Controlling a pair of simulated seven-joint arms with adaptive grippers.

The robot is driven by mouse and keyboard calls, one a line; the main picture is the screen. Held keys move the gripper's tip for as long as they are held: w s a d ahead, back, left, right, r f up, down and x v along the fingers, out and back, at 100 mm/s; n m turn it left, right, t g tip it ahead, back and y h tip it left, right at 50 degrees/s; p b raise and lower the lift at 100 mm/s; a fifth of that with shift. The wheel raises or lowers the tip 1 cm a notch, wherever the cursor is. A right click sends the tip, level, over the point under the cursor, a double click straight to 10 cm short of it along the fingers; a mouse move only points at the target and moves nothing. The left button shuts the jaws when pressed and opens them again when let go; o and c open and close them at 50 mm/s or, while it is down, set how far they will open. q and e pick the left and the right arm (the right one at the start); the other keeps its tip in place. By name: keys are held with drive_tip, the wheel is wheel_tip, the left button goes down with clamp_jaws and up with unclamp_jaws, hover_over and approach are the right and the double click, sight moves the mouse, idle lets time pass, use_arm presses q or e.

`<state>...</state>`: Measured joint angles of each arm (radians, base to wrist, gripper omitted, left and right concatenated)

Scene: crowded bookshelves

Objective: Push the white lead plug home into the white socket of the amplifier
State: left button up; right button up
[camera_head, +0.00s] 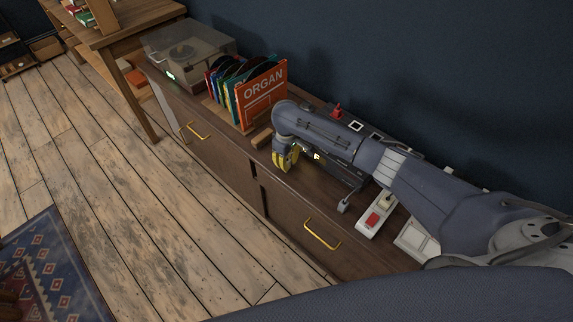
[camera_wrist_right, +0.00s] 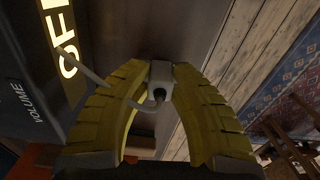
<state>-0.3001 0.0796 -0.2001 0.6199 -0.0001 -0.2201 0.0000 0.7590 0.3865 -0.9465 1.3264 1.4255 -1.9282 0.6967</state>
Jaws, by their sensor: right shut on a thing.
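My right gripper (camera_head: 286,160) has yellow fingers and reaches down over the cabinet in front of the amplifier (camera_head: 343,172). In the right wrist view its fingers (camera_wrist_right: 160,78) are shut on the pale lead plug (camera_wrist_right: 160,70). The lead (camera_wrist_right: 98,77) curves from the plug to the left, across a finger. The amplifier (camera_wrist_right: 30,100) fills the left of the wrist view, with VOLUME lettering and a lit panel (camera_wrist_right: 65,50) beside it. I cannot make out the white socket, or whether the plug touches it. My left gripper is not in view.
Records with an orange ORGAN sleeve (camera_head: 262,95) and a covered turntable (camera_head: 190,52) stand left of my gripper. A wooden block (camera_head: 262,138) lies near it. The cabinet's front edge is close.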

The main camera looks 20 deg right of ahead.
clamp_jaws()
